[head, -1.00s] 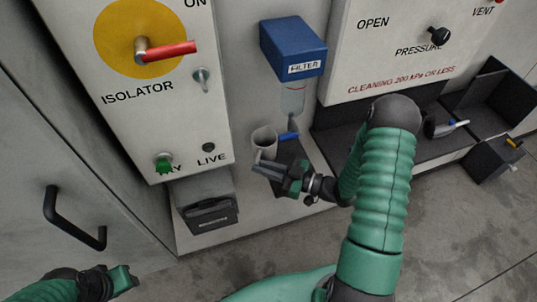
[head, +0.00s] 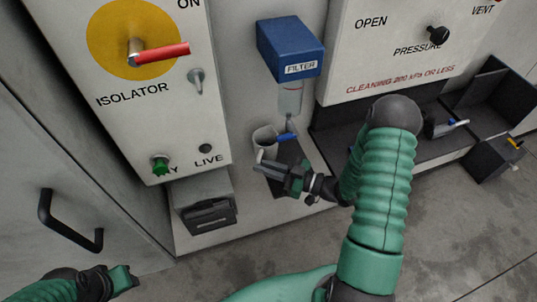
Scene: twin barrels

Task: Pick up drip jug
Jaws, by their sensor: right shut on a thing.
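The drip jug (head: 265,139) is a small pale cup below the clear bowl (head: 290,99) of the blue filter unit (head: 290,46). My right gripper (head: 262,165) is at the jug's lower front and shut on it; the fingers hide its lower part. I cannot tell whether its base touches the surface beneath. A small blue lever (head: 286,136) sits under the filter bowl, right beside the jug's rim. My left gripper (head: 128,278) is at the bottom left, far from the jug, and its jaw gap is not clear.
The isolator panel (head: 150,100) with a red handle stands to the left, above a dark box (head: 209,215). The pressure panel (head: 400,50) is at the upper right. Dark trays (head: 440,150) lie below it. A black door handle (head: 70,222) is at left.

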